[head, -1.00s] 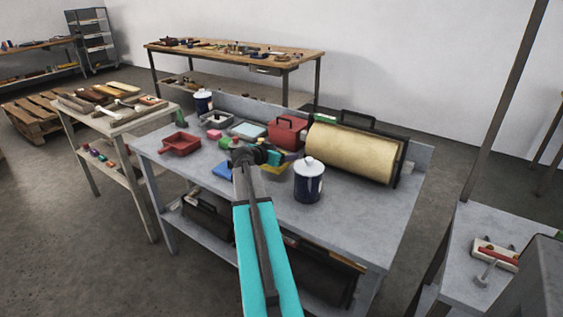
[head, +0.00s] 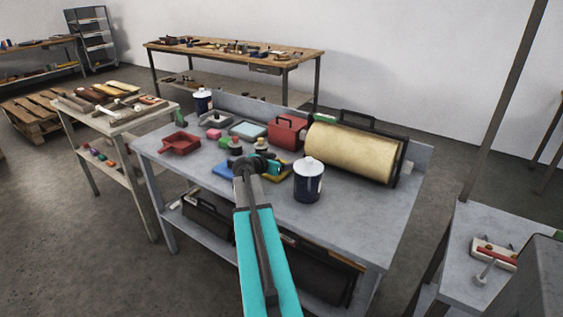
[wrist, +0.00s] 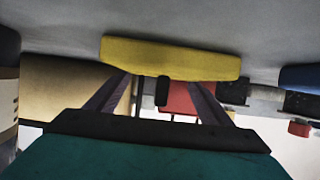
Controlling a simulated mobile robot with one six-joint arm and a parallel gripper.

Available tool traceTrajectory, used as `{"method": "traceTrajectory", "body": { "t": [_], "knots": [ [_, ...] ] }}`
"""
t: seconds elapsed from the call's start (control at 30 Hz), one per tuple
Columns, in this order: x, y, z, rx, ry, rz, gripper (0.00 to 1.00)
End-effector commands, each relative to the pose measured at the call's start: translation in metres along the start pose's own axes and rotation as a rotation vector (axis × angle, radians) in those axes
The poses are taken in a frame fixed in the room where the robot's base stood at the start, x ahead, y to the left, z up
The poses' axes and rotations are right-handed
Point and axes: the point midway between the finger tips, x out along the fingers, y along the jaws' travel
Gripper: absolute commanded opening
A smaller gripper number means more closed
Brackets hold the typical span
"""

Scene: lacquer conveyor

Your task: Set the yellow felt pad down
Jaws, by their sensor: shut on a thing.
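My gripper (head: 270,164) is over the grey table, with its fingers shut on the yellow felt pad (wrist: 170,57). The pad spans the space in front of both fingertips in the wrist view, with the grey table top behind it. In the head view, only part of the yellow pad (head: 287,167) shows past my gripper. I cannot tell whether its underside touches the table.
A white-lidded dark pot (head: 308,182) stands close to the right of the pad. A blue pad (head: 222,169) lies to the left. A red box (head: 287,131) and a large tan roll (head: 352,151) stand behind. The table's front is bare.

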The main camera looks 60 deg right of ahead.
Motion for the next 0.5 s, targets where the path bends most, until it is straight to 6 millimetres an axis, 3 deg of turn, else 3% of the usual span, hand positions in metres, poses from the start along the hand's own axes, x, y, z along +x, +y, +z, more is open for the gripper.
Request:
{"method": "traceTrajectory", "body": {
  "t": [0.27, 0.3, 0.37, 0.5],
  "knots": [
    [0.0006, 0.0000, 0.0014, 0.000, 0.000, 0.000, 0.52],
    [0.0002, 0.0000, 0.0006, 0.000, 0.000, 0.000, 0.81],
    [0.0002, 0.0001, 0.0005, 0.000, 0.000, 0.000, 0.91],
    [0.0002, 0.0000, 0.0005, 0.000, 0.000, 0.000, 0.93]
  ]
}}
